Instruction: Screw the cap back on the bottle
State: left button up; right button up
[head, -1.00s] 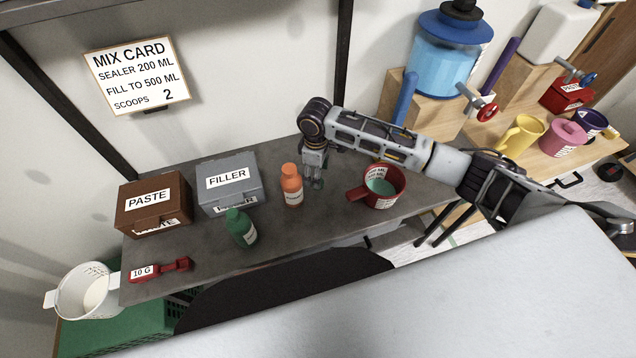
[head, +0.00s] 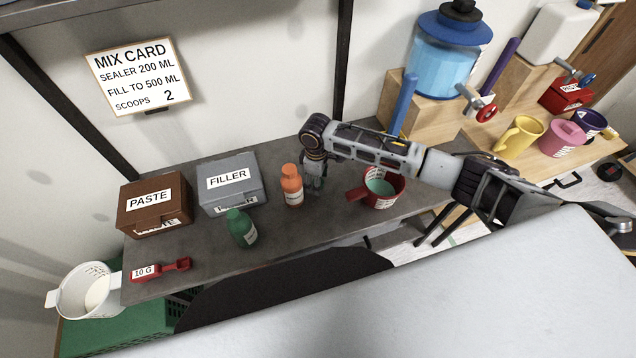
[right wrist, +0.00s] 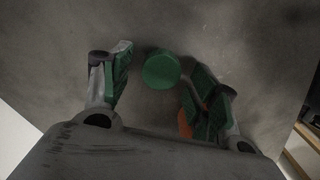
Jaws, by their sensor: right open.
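A green bottle (head: 243,230) stands upright on the grey table; I cannot tell clearly how its top stands. An orange bottle (head: 292,188) with an orange top stands behind and right of it. My right gripper (head: 315,188) is just right of the orange bottle, pointing down, open and empty. In the right wrist view, a round green cap (right wrist: 162,70) shows on the tabletop between the open fingers, apart from both. The gripper hides the cap in the head view. Part of the orange bottle (right wrist: 186,124) shows behind the right finger. My left gripper is not in view.
A red mug (head: 384,199) stands right of the gripper. A brown PASTE box (head: 128,212) and grey FILLER box (head: 253,188) stand at the back left. A red scoop (head: 165,270) lies front left. Bare tabletop (head: 305,230) lies in front of the orange bottle.

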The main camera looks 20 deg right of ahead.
dwell(0.4)
jog(key=c, duration=0.8)
jog(key=shift+r, duration=0.15)
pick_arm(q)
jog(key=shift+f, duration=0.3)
pick_arm(e)
jog(key=shift+r, duration=4.9)
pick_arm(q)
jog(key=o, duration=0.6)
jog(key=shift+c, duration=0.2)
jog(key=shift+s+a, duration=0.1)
